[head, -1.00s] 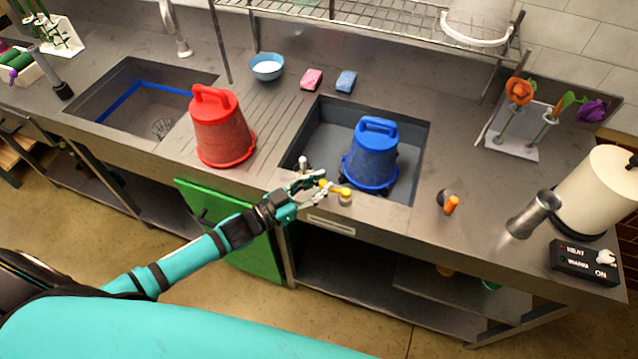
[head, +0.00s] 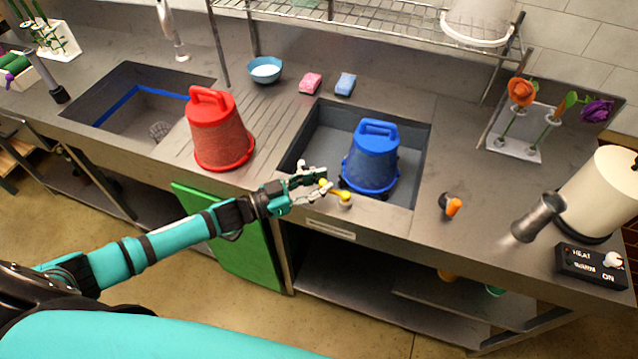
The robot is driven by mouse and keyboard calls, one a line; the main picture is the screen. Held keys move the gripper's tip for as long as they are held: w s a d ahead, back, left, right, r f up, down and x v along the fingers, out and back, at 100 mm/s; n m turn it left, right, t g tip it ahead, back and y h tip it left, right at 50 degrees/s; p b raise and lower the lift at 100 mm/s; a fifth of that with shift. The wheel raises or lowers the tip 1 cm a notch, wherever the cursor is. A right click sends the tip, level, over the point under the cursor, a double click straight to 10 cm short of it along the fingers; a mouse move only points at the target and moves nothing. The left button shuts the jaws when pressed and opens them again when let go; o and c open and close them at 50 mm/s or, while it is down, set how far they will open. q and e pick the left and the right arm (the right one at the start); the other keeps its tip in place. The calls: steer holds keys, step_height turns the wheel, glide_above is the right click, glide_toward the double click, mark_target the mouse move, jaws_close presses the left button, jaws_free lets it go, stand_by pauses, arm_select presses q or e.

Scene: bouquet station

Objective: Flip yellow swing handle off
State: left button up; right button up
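The yellow swing handle (head: 335,193) sits on a small round base on the front rim of the right sink, pointing up and left from its base. My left gripper (head: 322,184) reaches in from the left at the sink's front edge. Its fingers are spread apart, with the handle's left tip at or between the fingertips; I cannot tell whether they touch it. My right gripper is not in view.
A blue bucket (head: 371,160) stands upside down in the right sink (head: 312,135), just behind the handle. A red bucket (head: 219,130) stands left of the sink. An orange-handled tap (head: 452,207) is to the right. The counter front is clear.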

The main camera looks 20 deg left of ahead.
arm_select(q)
steer(key=o, duration=0.4)
steer(key=shift+s+a+f, duration=0.1)
steer(key=shift+s+a, duration=0.15)
steer(key=v, duration=1.1)
steer(key=shift+s+a, duration=0.1)
steer(key=shift+s, duration=0.05)
